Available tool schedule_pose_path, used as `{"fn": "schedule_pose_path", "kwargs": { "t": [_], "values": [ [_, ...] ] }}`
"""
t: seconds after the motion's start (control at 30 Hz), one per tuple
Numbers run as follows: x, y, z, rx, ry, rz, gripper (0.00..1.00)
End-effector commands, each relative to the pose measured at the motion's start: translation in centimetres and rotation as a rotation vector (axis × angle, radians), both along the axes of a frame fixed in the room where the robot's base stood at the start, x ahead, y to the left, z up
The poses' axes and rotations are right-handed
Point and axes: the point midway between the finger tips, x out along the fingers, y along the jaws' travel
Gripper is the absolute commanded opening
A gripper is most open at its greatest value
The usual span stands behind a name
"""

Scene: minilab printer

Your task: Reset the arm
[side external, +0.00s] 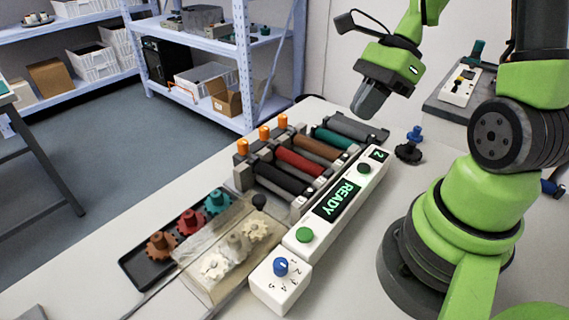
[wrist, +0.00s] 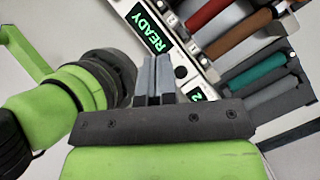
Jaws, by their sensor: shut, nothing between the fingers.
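My gripper (side external: 368,100) hangs in the air above the back of the table, past the far end of the control panel. Its fingers also show in the wrist view (wrist: 155,72), pressed together with nothing between them. The long white control panel (side external: 300,232) has a display (side external: 338,199) lit with "READY" and a small "2" at its far end. Beside it the printer's rollers lie in a row: black (side external: 279,178), red (side external: 299,163), brown (side external: 317,147) and teal (side external: 333,138). The gripper touches none of these.
A white box with a blue knob (side external: 281,267) stands at the panel's near end. A clear-covered tray (side external: 222,250) holds pale gears; a black tray (side external: 130,263) holds coloured gears. Blue and black parts (side external: 408,152) stand near the back. Shelves (side external: 245,60) stand behind.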

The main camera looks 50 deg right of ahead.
Motion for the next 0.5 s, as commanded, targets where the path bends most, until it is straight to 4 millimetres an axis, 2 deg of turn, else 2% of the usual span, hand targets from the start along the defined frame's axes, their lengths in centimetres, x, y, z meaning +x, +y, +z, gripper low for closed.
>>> {"fn": "schedule_pose_path", "kwargs": {
  "t": [0.03,0.2,0.4,0.5],
  "values": [
    [0.1,1.2,1.6,-0.091,-0.079,0.143,0.00],
    [-0.7,4.5,5.7,-0.373,-0.335,0.613,0.00],
    [-2.8,7.7,9.7,-0.689,-0.648,1.108,0.00],
    [-3.9,8.7,11.1,-0.820,-0.779,1.287,0.00]
  ]
}}
